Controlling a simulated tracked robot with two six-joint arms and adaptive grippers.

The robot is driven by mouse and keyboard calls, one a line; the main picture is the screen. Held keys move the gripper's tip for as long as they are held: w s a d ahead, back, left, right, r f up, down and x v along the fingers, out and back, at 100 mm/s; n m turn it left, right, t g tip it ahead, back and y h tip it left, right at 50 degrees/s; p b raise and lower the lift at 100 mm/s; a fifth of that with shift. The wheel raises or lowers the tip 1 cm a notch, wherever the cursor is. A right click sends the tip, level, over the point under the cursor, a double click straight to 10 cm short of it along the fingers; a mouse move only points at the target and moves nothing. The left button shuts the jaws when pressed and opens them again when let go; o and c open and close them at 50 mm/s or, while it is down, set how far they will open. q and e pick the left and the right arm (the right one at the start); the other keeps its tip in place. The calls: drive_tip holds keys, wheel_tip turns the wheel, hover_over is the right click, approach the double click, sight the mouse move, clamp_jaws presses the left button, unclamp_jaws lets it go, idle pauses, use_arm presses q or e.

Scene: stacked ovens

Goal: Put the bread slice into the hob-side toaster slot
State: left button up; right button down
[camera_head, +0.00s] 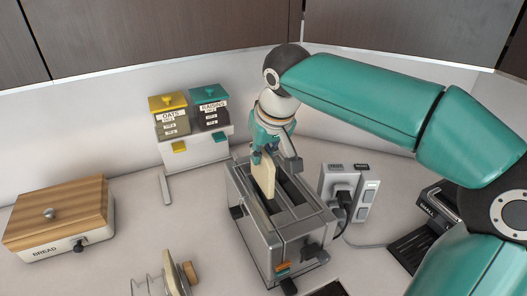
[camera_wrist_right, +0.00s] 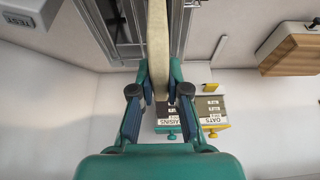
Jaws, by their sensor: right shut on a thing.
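The bread slice (camera_head: 265,175) is pale and stands upright on edge. My right gripper (camera_head: 267,152) is shut on its upper part, above the toaster. The slice also shows between the fingers in the right wrist view (camera_wrist_right: 158,45). The grey metal toaster (camera_head: 262,240) has two long slots. The slice is over the left slot in the head view, with its lower edge about level with the toaster top. I cannot tell whether that edge is inside the slot. The right slot (camera_head: 291,190) looks empty. My left gripper is not in view.
A wooden-lidded bread box (camera_head: 60,215) is at the left. A wire rack (camera_head: 148,287) holds another slice at the front. Oats and raisins bins (camera_head: 190,115) stand behind. A socket block (camera_head: 347,190) with a plugged cord is close right of the toaster.

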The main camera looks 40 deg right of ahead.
sight(262, 173)
drive_tip(key=shift+f+b, duration=2.15)
drive_tip(key=shift+f, duration=0.7)
drive_tip(key=c, duration=1.1)
unclamp_jaws()
drive_tip(key=v, duration=1.2)
drive_tip(key=shift+a, duration=0.1)
drive_tip(key=shift+f, duration=0.15)
